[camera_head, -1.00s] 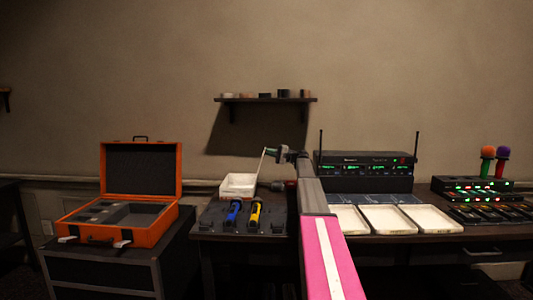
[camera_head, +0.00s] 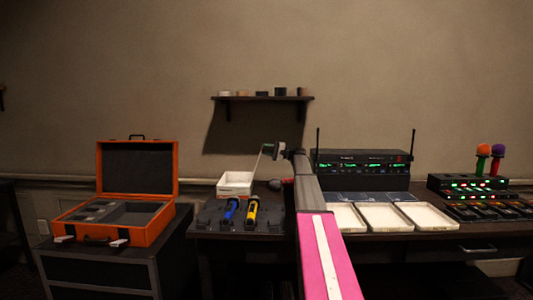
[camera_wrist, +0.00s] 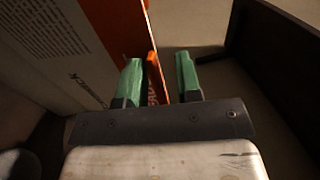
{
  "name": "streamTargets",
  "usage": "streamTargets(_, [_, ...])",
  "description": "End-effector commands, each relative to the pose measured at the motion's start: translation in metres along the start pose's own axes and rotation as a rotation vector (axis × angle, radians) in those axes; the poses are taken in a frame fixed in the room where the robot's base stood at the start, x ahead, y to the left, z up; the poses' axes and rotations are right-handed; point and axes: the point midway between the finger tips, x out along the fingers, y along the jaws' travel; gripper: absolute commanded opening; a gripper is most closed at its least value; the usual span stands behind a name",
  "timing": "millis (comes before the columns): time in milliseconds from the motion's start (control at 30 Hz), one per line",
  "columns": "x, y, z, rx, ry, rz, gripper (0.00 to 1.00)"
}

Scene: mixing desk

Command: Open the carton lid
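The carton (camera_head: 235,184) is a small white open-topped box at the back left of the desk. Its lid (camera_head: 257,163) stands raised at the carton's right side, seen nearly edge-on and leaning right. My gripper (camera_head: 270,150) is beside the lid's top edge. In the wrist view, a pale printed panel with an orange band (camera_wrist: 105,22) fills the upper left. The green fingertips of my gripper (camera_wrist: 158,75) are apart, with a thin orange flap (camera_wrist: 153,78) between them. The flap is close to the left finger, with a gap to the right finger.
A tray with a blue and a yellow handle (camera_head: 241,213) lies in front of the carton. White trays (camera_head: 384,217) and a black receiver (camera_head: 362,163) are right of my arm. An open orange case (camera_head: 150,232) stands left. A wall shelf (camera_head: 262,98) hangs above.

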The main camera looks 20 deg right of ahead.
Motion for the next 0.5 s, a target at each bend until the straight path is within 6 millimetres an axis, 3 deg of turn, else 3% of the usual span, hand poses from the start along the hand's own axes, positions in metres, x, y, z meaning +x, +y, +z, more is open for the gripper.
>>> streamTargets(167, [0.006, -0.032, 0.000, -0.002, -0.001, 0.001, 0.32])
streamTargets(500, [0.062, -0.059, 0.043, -0.001, -0.002, 0.001, 0.32])
